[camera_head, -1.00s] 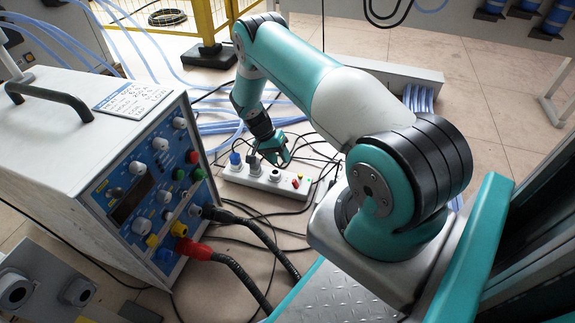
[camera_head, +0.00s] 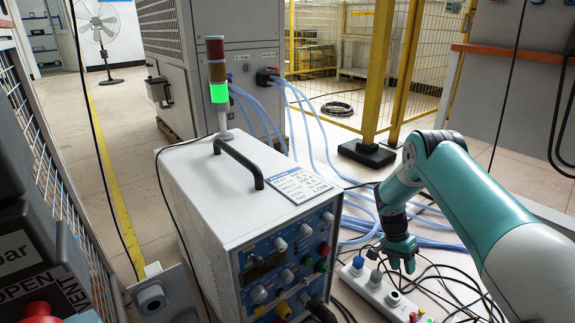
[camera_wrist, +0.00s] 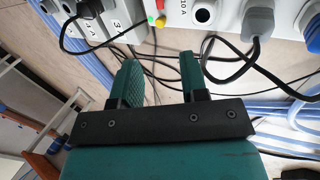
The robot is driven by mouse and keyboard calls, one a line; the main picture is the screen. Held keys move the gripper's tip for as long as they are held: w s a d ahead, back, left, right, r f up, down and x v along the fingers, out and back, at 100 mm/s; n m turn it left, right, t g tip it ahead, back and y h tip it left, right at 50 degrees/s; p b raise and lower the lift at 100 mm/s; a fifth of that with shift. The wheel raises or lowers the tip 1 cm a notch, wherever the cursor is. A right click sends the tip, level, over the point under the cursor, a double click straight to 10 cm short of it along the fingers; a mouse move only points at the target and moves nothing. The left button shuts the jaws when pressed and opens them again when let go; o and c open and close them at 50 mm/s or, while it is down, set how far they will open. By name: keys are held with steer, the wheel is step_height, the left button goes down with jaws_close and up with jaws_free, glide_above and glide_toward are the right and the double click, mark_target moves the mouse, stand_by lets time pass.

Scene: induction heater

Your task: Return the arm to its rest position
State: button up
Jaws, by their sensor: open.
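My teal gripper (camera_head: 402,254) hangs from my arm above the white power strip (camera_head: 383,294) on the floor in the head view. In the wrist view my gripper (camera_wrist: 158,66) shows two green fingers spread apart with nothing between them. The power strip also shows in the wrist view (camera_wrist: 231,14), beyond the fingertips. A grey plug (camera_wrist: 258,22) and a blue plug (camera_head: 357,264) sit in the strip's sockets.
The induction heater box (camera_head: 205,190) with knobs on its front stands left of my gripper. Its signal tower (camera_head: 219,92) glows green. Black cables (camera_head: 440,285) and blue hoses (camera_head: 425,235) lie around the strip. A yellow fence (camera_head: 375,70) stands behind.

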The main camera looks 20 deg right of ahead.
steer(key=a+r+n+t, duration=0.25)
steer(key=a+r, duration=0.25)
steer(key=r, duration=0.5)
steer(key=a+r+n+t, duration=0.1)
steer(key=a+r+n, duration=0.3)
steer(key=r, duration=0.6)
steer(key=s+a+r+n+t+y+p, duration=0.1)
steer(key=s+a+r+n+y+p, duration=0.4)
steer(key=s+a+r, duration=0.95)
steer(key=s+a+r+n+y+p, duration=0.1)
steer(key=s+a+r+n+p, duration=0.5)
steer(key=s+a+r+n, duration=0.8)
steer(key=w+d+r+m+p, duration=0.1)
steer(key=r+m+p, duration=0.1)
steer(key=r+p, duration=1.6)
steer(key=w+d+r+m+p, duration=0.2)
steer(key=r+m+p, duration=0.1)
steer(key=r+p, duration=1.4)
step_height(320, 180, up, 3)
steer(key=shift+w+f+p, duration=0.1)
steer(key=shift+w+p, duration=0.2)
steer(key=shift+p, duration=0.1)
steer(key=shift+d, duration=0.1)
